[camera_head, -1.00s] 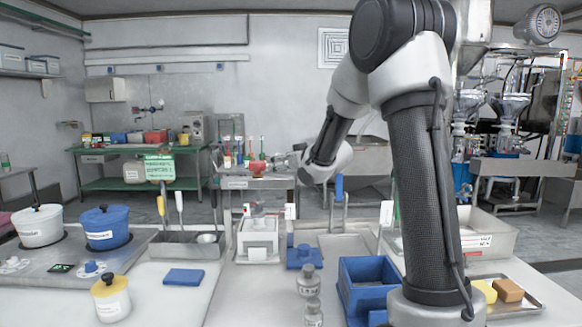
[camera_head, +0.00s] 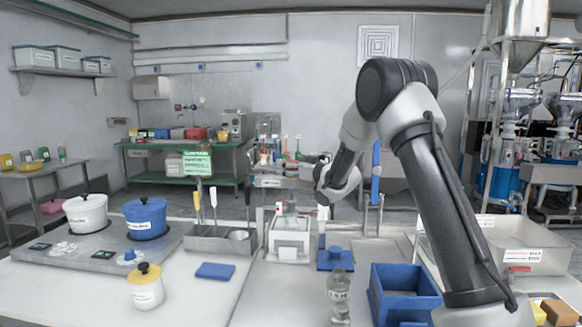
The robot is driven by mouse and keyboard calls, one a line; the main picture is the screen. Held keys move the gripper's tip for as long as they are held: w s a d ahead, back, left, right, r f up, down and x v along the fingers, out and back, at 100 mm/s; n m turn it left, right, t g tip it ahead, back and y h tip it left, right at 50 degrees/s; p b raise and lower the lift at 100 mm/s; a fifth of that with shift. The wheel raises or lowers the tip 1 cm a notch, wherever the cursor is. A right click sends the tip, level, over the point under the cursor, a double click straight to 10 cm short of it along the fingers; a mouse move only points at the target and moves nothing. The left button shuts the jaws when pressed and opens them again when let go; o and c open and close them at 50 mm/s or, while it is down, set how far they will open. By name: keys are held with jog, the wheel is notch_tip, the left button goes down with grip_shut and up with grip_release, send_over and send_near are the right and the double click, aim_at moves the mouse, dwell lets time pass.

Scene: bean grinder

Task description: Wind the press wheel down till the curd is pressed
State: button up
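A white box-shaped press (camera_head: 289,238) stands upright on the counter in the middle, with a thin frame and a small red part (camera_head: 279,208) at its top. I cannot make out a separate wheel, and the curd does not show. My arm reaches from the right, and its wrist end with my gripper (camera_head: 324,192) hangs just above and to the right of the press. The fingers are too small and dark to tell open from shut. I cannot tell whether they touch the press.
A blue lidded block (camera_head: 336,259) and a blue bin (camera_head: 405,291) stand right of the press. A clear jar (camera_head: 339,290) is in front. A steel caddy with utensils (camera_head: 219,242), a blue cloth (camera_head: 215,271) and a yellow-lidded pot (camera_head: 146,288) are left.

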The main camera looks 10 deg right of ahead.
jog(key=c, duration=1)
jog(key=shift+a+h, duration=0.1)
jog(key=shift+h, duration=0.2)
jog(key=m+t+h, duration=0.2)
jog(key=m+h, duration=0.2)
jog(key=h, duration=0.1)
jog(key=m+h, duration=0.2)
jog(key=h, duration=0.1)
jog(key=m+h, duration=0.2)
jog(key=h, duration=0.2)
jog(key=m+g+h, duration=0.1)
jog(key=m+h, duration=0.1)
jog(key=h, duration=0.1)
jog(key=m+g+h, duration=0.1)
jog(key=m+h, duration=0.1)
jog(key=h, duration=0.1)
jog(key=shift+m+g, duration=0.3)
jog(key=shift+m, duration=0.1)
jog(key=shift+d+m+g+h, duration=0.15)
jog(key=shift+m+g+h, duration=0.6)
jog(key=shift+h, duration=0.2)
jog(key=shift+d+m+g+h, duration=0.1)
jog(key=shift+m+g+h, duration=0.6)
jog(key=shift+h, duration=0.25)
jog(key=shift+g, duration=0.25)
